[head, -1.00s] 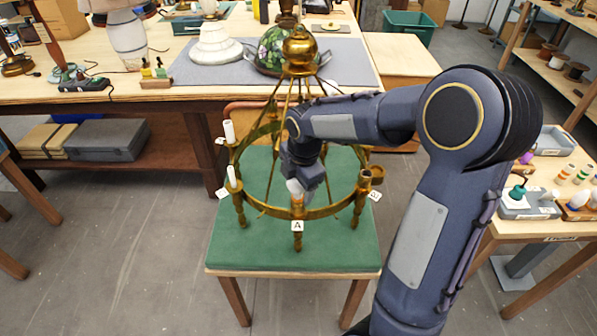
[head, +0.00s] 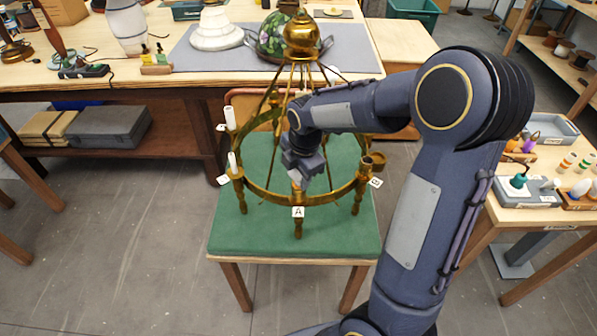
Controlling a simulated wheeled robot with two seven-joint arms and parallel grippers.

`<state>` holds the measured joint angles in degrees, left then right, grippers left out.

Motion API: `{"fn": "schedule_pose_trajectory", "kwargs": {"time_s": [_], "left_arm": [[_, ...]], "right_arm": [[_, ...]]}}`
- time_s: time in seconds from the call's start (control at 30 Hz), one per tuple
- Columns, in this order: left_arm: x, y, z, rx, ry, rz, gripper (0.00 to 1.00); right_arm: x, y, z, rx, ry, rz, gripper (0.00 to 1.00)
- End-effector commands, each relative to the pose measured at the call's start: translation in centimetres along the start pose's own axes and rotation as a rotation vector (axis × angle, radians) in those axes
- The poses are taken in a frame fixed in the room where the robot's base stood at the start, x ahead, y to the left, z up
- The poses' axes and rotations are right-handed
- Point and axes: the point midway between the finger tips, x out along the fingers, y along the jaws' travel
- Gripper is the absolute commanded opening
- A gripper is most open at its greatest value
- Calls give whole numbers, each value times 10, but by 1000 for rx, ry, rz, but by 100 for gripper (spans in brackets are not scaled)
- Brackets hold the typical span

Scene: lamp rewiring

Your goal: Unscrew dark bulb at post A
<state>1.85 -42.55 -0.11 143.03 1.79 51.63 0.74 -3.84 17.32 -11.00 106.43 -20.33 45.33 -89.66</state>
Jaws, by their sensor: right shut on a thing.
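A brass ring chandelier (head: 302,38) stands on a green-topped table (head: 265,244). The post at its front carries a white label marked A (head: 298,212). My right gripper (head: 297,178) is at the top of post A, reaching down from inside the ring. It is shut on the bulb at post A (head: 295,175), of which only a small pale part shows; the gripper hides the rest, so I cannot tell whether it still sits in its socket. White candle sleeves (head: 231,118) stand on the posts at the left. The post at the right (head: 366,163) shows an open cup. My left gripper is out of view.
A side table at the right holds a grey tray (head: 540,196) and bulbs (head: 581,188). A long workbench (head: 190,88) behind holds a stained-glass shade (head: 275,38) and a white lamp base (head: 217,30). The floor at the left front is clear.

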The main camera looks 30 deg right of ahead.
Motion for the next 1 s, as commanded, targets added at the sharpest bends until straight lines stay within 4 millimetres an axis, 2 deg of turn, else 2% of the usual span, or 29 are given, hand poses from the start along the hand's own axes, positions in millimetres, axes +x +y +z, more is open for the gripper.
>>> {"fn": "schedule_pose_trajectory", "kwargs": {"time_s": [0.17,0.4,0.57,1.0], "left_arm": [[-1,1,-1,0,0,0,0],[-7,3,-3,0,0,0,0],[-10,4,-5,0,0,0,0],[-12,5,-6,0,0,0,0]], "right_arm": [[-1,0,1,-83,16,0,26],[-1,0,0,-455,88,-1,26],[-2,0,-1,-646,122,0,26],[-2,0,-2,-746,141,-1,26]]}}
